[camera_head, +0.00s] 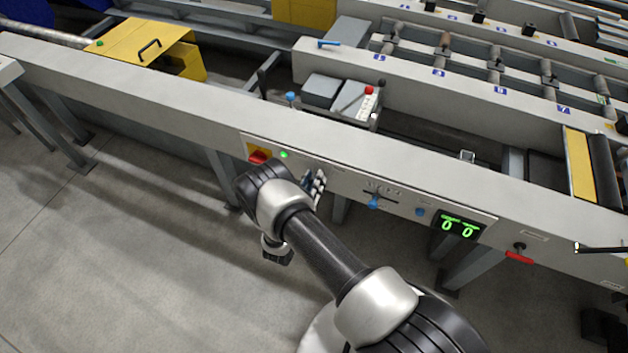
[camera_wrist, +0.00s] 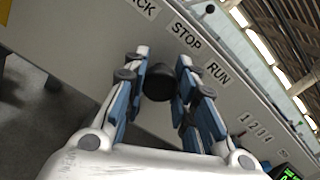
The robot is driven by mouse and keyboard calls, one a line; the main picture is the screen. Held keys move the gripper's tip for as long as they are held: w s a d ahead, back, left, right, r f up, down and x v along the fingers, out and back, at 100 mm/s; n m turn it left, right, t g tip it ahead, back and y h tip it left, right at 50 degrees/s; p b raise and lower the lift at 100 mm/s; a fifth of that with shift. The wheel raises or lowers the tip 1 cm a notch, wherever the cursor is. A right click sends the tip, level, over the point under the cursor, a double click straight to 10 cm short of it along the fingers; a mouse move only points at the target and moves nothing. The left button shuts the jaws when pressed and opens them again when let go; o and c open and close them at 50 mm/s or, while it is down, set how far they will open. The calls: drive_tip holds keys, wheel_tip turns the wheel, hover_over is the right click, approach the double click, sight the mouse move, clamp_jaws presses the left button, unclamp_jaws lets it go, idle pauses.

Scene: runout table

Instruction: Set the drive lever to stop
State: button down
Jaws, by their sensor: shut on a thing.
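My gripper (camera_wrist: 163,62) is closed around a round black knob (camera_wrist: 158,82), which sits between its two blue-padded fingers in the wrist view. The knob appears to be the end of the drive lever; its shaft is hidden. The knob looks roughly in line with the STOP label (camera_wrist: 187,37), but it stands out from the panel, so its exact setting is hard to tell. The RUN label (camera_wrist: 217,72) is to the right, and a cut-off label ending in CK (camera_wrist: 141,8) to the upper left. In the head view my gripper (camera_head: 314,188) is at the panel and hides the lever.
A red switch (camera_head: 259,156) and green light (camera_head: 284,155) are left. A red handle (camera_head: 519,257) is further right.

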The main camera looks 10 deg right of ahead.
drive_tip(key=c, duration=1.6)
unclamp_jaws()
drive_tip(key=shift+s+d+f, duration=0.15)
drive_tip(key=shift+s, duration=0.05)
drive_tip(key=shift+c, duration=0.2)
drive_tip(key=o, duration=0.4)
drive_tip(key=shift+c, duration=0.2)
drive_tip(key=v, duration=1.2)
